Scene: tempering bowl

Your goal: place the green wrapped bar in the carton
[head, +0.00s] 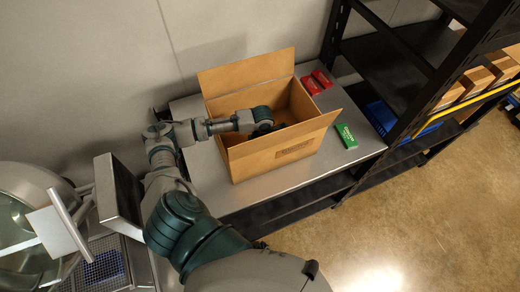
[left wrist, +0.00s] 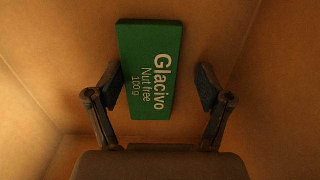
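A green wrapped bar (left wrist: 148,65) with white "Glacivo Nut free 100 g" lettering is inside the open carton in the left wrist view. It appears to lie flat against the carton's floor. My left gripper (left wrist: 160,80) reaches into the carton, its two fingers spread. The left finger is close to the bar's edge; a clear gap shows on the right. In the head view the brown carton (head: 292,150) stands on the grey table with flaps up, and my arm hides the bar in it. Another green bar (head: 346,136) lies on the table right of the carton. My right gripper is not in view.
Two red bars (head: 316,82) lie on the table (head: 205,165) behind the carton at right. A black shelf rack (head: 425,90) with cartons and blue bins stands at right. A large metal bowl machine (head: 30,215) is at left.

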